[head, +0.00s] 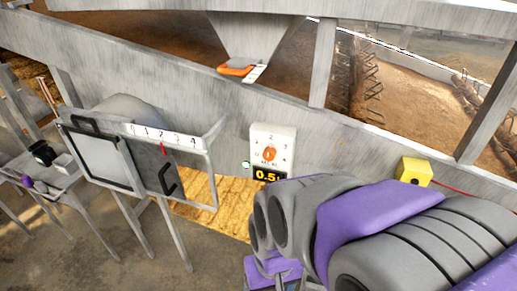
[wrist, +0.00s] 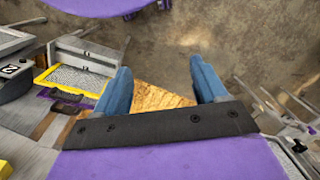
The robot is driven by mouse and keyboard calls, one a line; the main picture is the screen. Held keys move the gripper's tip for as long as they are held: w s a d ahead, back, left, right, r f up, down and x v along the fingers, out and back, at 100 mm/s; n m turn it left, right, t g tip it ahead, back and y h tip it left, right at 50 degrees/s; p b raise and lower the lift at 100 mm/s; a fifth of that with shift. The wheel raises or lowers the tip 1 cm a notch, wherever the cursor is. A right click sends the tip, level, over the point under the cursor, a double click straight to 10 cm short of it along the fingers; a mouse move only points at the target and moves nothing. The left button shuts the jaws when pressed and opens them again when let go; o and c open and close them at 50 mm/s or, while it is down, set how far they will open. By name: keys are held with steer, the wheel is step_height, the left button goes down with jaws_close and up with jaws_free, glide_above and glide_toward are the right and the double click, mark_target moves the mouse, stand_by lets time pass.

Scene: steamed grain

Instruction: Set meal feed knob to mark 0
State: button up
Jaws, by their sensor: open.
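The feed knob (head: 269,154) is a small orange dial on a white panel (head: 289,134) fixed to the grey wall, in the middle of the head view. Numbers, among them 2 and 3, stand around the dial. Its pointer is too small to read. A black display (head: 270,176) below it shows yellow digits that look like 0.5, partly cut off by my arm. My gripper (wrist: 161,78) is open and empty in the wrist view, its two blue fingers apart above the floor and a yellowish mat. The knob does not show clearly in the wrist view.
A framed box with a 0 to 4 scale (head: 165,135) and red pointer stands left of the panel. A grey hopper (head: 250,35) with an orange handle hangs above. A yellow box (head: 413,171) sits on the wall at right. A straw-coloured mat (head: 205,190) lies below.

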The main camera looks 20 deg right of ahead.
steer(key=w+a+f+m+t+p, duration=0.1)
steer(key=w+a+f+t, duration=0.15)
steer(key=w, duration=0.45)
steer(key=w+a+f+m+t+p, duration=0.1)
steer(key=w+a+f+m, duration=0.15)
steer(key=w, duration=0.45)
steer(key=m+t+h+b, duration=0.3)
steer(key=t+h, duration=0.8)
steer(key=t, duration=0.1)
glide_toward(268, 157)
steer(key=shift+n, duration=0.25)
steer(key=shift+b+x, duration=1.25)
steer(key=shift+x, duration=3.1)
